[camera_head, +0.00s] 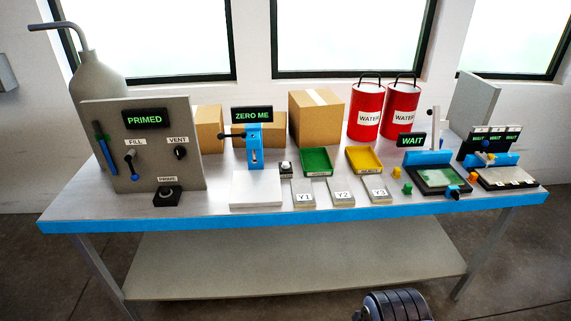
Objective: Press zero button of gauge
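The gauge (254,152) is a blue stand with a dark horizontal part near its top, left of the middle of the table. Its display (252,115) reads "ZERO ME" in green. A pale flat block (256,190) lies in front of the stand. A small dark box with a white round button (286,167) sits just right of the stand; its label is too small to read, so I cannot tell if it is the zero button. My gripper is not visible in this view, and nothing touches the gauge or the button box.
The table (300,214) has a blue front edge. Left stands a grey panel (190,110) reading "PRIMED". Green (316,172) and yellow (364,170) trays and plates Y1 (304,196), Y2 (343,194) and Y3 (378,193) lie right of the button box. "WAIT" stations fill the right end.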

